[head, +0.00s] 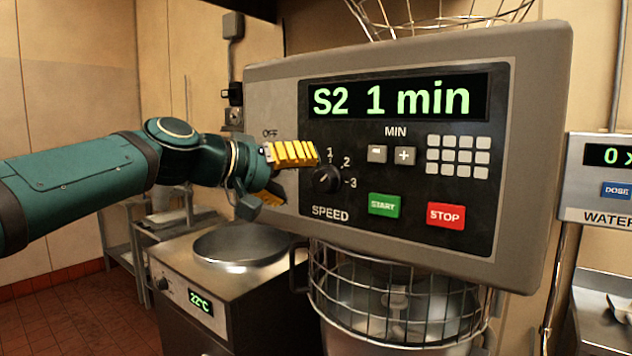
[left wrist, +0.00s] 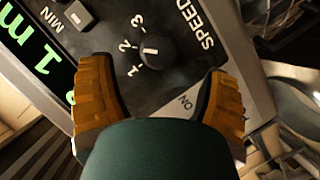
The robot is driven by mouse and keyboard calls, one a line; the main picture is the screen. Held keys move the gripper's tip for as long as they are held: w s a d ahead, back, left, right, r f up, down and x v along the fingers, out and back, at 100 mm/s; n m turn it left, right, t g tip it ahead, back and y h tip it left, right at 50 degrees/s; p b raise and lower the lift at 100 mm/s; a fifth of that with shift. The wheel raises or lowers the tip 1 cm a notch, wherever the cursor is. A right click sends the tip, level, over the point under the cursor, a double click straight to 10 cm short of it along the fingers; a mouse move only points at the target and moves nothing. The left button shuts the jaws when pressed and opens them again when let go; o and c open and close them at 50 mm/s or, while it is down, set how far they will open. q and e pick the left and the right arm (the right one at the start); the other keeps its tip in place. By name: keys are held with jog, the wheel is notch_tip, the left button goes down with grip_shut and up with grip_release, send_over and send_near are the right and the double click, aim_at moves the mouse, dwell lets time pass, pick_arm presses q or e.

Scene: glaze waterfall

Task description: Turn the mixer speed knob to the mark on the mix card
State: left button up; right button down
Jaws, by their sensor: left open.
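The black mixer speed knob (head: 327,179) sits low on the left of the dark control panel, above the word SPEED, with marks 1, 2 and 3 around it. The knob (left wrist: 156,50) also shows in the left wrist view, its white pointer line facing about the 2. The display (head: 392,99) reads "S2 1 min". My left gripper (head: 300,172) is open, its yellow fingers just left of the knob in the head view. In the left wrist view its fingers (left wrist: 155,72) stand apart on either side, below the knob. No mix card can be made out.
The minus (head: 377,154) and plus (head: 405,156) buttons, green START button (head: 384,205) and red STOP button (head: 446,215) are right of the knob. A wire bowl guard (head: 398,318) is below the panel. A water dosing box (head: 598,210) hangs at right.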

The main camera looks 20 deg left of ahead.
pick_arm(q)
jog(key=v, duration=0.5)
jog(key=shift+s+a, duration=0.2)
jog(key=shift+s, duration=0.05)
